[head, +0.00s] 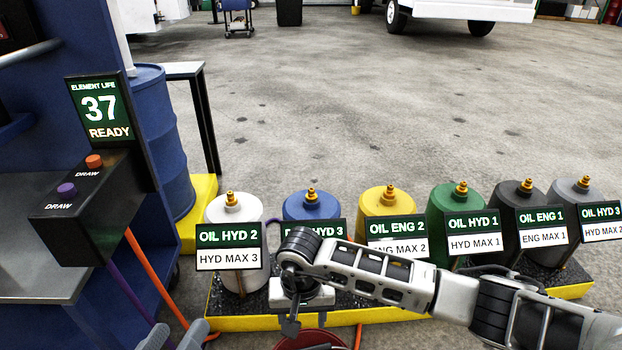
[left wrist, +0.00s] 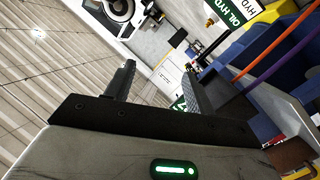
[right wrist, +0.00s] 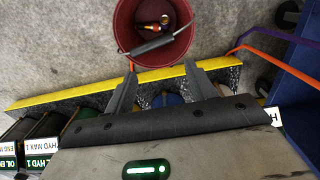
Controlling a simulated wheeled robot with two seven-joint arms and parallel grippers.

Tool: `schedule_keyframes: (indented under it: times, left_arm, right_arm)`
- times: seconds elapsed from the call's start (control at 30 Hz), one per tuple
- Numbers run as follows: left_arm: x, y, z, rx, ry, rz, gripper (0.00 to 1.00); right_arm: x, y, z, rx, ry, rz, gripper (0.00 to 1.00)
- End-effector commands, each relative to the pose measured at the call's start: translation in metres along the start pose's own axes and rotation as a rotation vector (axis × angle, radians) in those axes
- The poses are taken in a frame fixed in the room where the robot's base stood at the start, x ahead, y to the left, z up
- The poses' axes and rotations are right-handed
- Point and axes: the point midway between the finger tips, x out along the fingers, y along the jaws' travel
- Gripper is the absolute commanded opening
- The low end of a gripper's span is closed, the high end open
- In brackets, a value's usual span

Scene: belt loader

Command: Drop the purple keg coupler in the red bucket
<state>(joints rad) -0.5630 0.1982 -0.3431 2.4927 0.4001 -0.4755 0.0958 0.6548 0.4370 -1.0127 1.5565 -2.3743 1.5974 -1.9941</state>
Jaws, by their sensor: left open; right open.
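The red bucket (head: 310,340) shows only its rim at the bottom edge of the head view. In the right wrist view the red bucket (right wrist: 125,22) is open towards the camera. Small brass-coloured fittings (right wrist: 152,25) lie inside it, with a grey bar across its near rim; I cannot tell whether they are the purple coupler. My right gripper (right wrist: 160,68) is open and empty, its fingertips near the bucket's rim. My left gripper (head: 174,335) is open and empty, left of the bucket; it also shows in the left wrist view (left wrist: 158,72). A purple hose (head: 125,285) runs down to the left gripper's area.
Several labelled kegs stand in a yellow-edged tray (head: 390,316), partly behind my right arm. A blue cabinet with a dark draw box (head: 85,225), reading 37 READY, and an orange hose (head: 150,270) are at left. Open concrete floor lies beyond.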

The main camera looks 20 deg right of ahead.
Motion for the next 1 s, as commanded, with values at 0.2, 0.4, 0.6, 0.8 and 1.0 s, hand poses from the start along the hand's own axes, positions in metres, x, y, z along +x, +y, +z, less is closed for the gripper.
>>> schedule_keyframes:
  times: [0.2,0.4,0.6,0.8,1.0]
  left_arm:
    - [-0.002,-0.004,-0.001,0.08,-0.047,-0.048,0.54]
    - [-0.003,-0.008,0.002,0.124,-0.073,-0.072,0.54]
    - [-0.004,-0.01,0.004,0.141,-0.083,-0.081,0.54]
    - [-0.003,-0.011,0.004,0.142,-0.084,-0.082,0.54]
    - [-0.004,-0.01,0.003,0.143,-0.091,-0.085,0.54]
  right_arm:
    - [-0.059,0.0,-0.001,-0.001,0.004,0.001,0.55]
    - [-0.087,0.0,-0.001,-0.001,0.001,0.001,0.55]
    - [-0.097,0.0,0.0,0.001,-0.001,0.001,0.55]
    - [-0.097,0.0,0.0,0.001,-0.001,0.001,0.55]
    - [-0.101,0.0,0.0,0.0,0.0,0.0,0.55]
